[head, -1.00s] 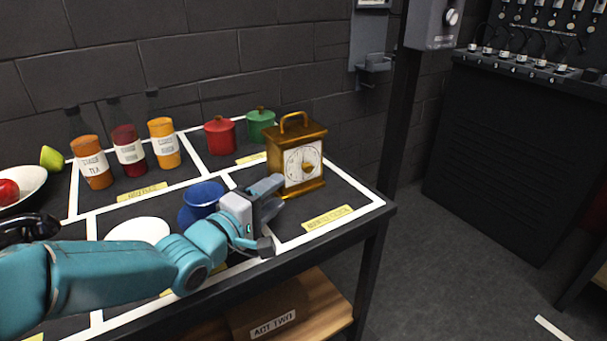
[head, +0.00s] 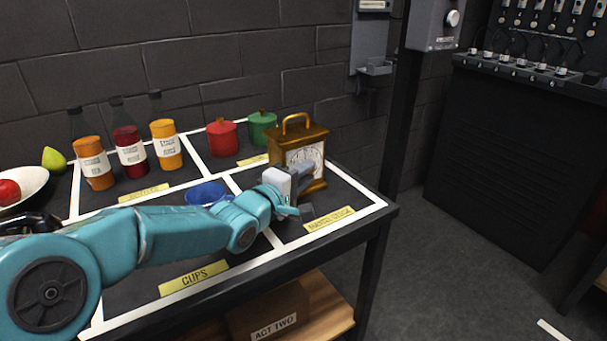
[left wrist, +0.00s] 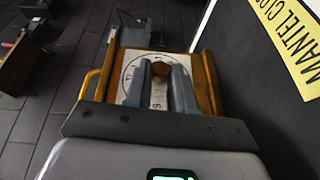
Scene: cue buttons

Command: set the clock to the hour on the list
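The mantel clock (head: 287,150) is a gold-brown case with a top handle and a white dial, standing at the table's right end. My left gripper (head: 305,188) is in front of its dial and hides the lower part. In the left wrist view, the clock's dial (left wrist: 130,72) faces the gripper, and a round brass knob (left wrist: 160,70) at its centre shows between the two fingers (left wrist: 160,85). The fingers are apart, one on each side of the knob; contact is unclear. The hand's position is hidden. No readable list shows. My right gripper is out of view.
Red (head: 222,138) and green (head: 262,128) canisters stand behind, left of the clock. Several bottles line the back. A yellow label (head: 330,219) lies before the clock.

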